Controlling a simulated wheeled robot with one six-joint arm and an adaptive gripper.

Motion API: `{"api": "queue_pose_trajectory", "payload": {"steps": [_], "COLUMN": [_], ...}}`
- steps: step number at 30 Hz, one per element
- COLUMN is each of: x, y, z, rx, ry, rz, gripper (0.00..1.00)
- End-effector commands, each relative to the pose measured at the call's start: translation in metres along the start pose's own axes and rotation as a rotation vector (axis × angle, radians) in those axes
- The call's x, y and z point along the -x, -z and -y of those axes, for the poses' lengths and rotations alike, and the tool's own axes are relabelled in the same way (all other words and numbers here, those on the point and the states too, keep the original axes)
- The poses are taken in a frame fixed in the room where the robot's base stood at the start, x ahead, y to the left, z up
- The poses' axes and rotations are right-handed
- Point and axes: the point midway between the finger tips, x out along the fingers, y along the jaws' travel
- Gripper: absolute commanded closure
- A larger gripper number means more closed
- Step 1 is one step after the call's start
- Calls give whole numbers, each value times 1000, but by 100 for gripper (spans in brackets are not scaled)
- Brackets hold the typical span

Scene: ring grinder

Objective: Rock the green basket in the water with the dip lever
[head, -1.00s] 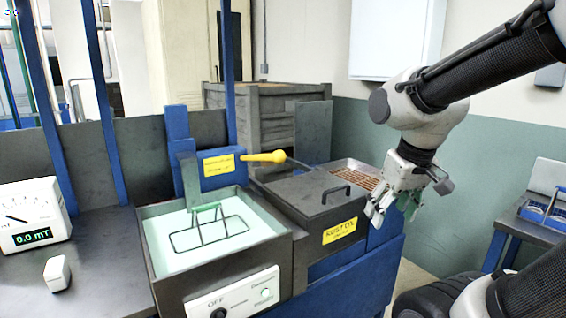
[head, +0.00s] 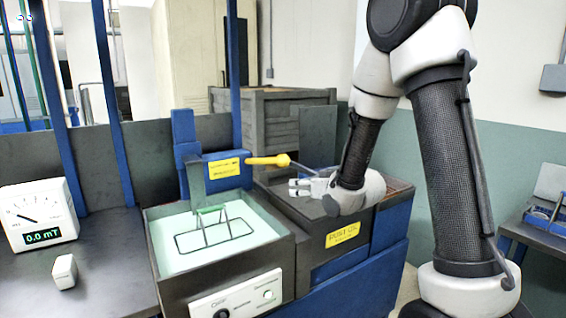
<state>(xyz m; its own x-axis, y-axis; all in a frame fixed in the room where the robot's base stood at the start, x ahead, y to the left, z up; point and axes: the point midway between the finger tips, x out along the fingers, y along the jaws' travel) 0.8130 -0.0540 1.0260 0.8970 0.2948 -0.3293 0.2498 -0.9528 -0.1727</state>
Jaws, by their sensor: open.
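The dip lever (head: 268,160) has a yellow grip and a thin metal rod; it sticks out to the right from a blue bracket (head: 219,176) with a yellow label. The basket (head: 214,234), a dark wire frame with a green handle, sits in the pale water of the open tank (head: 262,252). My gripper (head: 292,187) is open and points left, just right of the lever's grip and slightly lower in the picture. It looks empty and apart from the grip; its depth relative to the lever is hard to tell. My wrist partly covers the lidded box behind it.
The dark lidded box (head: 335,245) with a yellow label stands right of the tank. A meter reading 0.0 mT (head: 40,214) and a small white block (head: 64,271) stand on the left bench. Blue posts rise behind. A control panel (head: 236,297) is on the tank's front.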

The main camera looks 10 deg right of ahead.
Motion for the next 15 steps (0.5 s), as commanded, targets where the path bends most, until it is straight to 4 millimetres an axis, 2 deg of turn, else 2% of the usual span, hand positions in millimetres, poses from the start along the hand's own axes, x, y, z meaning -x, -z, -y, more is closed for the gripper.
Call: {"api": "queue_pose_trajectory", "payload": {"steps": [3, 6, 11, 15], "x": [-3, 1, -4, -24], "y": [32, 52, 64, 71], "z": [17, 26, 32, 35], "rx": [-36, -56, -66, -65], "ry": [82, 127, 152, 152], "rz": [-171, -263, -311, -311], "gripper": [37, 37, 37, 37]}}
